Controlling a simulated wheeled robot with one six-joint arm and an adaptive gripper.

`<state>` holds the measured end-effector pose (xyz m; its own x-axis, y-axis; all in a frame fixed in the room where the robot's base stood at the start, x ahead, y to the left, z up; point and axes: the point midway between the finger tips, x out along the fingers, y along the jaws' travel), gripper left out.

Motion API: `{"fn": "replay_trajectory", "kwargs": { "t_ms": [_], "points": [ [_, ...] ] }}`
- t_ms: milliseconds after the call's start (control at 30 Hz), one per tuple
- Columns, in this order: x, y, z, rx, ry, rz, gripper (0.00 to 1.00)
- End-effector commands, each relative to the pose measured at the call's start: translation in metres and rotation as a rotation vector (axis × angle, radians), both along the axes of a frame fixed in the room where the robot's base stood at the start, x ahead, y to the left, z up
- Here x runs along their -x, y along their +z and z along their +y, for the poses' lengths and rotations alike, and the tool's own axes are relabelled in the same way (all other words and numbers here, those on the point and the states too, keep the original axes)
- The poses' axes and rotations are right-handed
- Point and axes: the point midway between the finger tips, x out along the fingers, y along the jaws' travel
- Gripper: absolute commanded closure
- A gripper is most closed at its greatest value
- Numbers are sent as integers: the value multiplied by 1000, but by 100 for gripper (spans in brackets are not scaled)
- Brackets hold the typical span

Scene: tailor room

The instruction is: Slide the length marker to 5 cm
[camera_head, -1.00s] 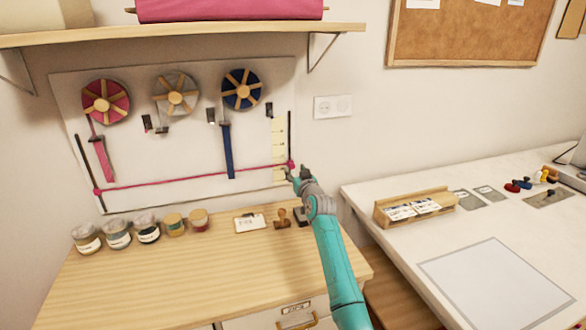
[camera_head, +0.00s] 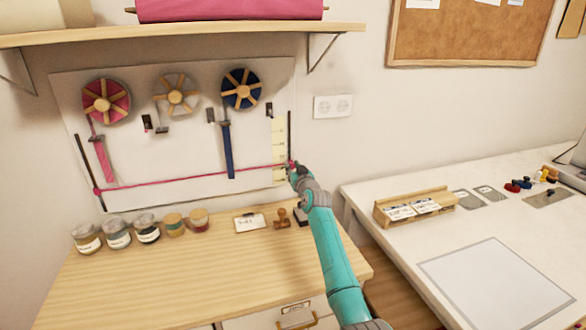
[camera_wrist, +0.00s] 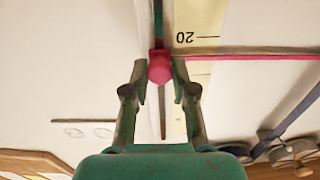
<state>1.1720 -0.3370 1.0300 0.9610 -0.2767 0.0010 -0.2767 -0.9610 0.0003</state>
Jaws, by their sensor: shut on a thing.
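The length marker is a pink cord (camera_head: 200,178) stretched across the pale wall panel, with a pink knob on a dark vertical rail at each end. The right knob (camera_wrist: 160,67) sits between the fingertips of my gripper (camera_wrist: 160,78), which is shut on it. In the head view my gripper (camera_head: 296,171) partly covers that knob. A yellow scale strip (camera_head: 279,140) stands just left of the right rail. In the wrist view the scale (camera_wrist: 198,20) appears upside down, with the 20 mark close to the cord. Its other numbers are not readable.
Pink, grey and blue ribbon reels (camera_head: 242,90) hang above the cord, and a blue ribbon (camera_head: 228,150) hangs down across its line. Jars (camera_head: 118,232), a card (camera_head: 249,223) and a stamp (camera_head: 282,217) stand on the wooden counter (camera_head: 190,275) below. A shelf (camera_head: 200,33) is overhead.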

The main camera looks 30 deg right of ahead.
Motion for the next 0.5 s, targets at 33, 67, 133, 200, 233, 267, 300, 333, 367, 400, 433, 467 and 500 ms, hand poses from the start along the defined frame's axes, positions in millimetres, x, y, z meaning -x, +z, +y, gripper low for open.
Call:
{"fn": "replay_trajectory", "kwargs": {
  "t_ms": [33,67,133,200,233,267,300,333,367,400,433,467,500],
  "points": [
    [0,0,0,0,0,0,100],
    [0,0,0,0,0,0,100],
    [0,3,0,0,0,-1,100],
    [-1,13,0,1,1,-4,100],
    [-1,19,0,1,2,-4,100],
    [-1,27,0,4,2,-5,100],
    [-1,39,0,3,2,-7,100],
    [-1,48,0,4,1,-7,100],
    [-1,58,0,4,1,-9,100],
    [-1,70,0,5,1,-9,100],
    [-1,78,0,3,1,-8,100],
    [-1,87,0,4,1,-9,100],
    [-1,96,0,4,1,-7,100]
  ]
}}
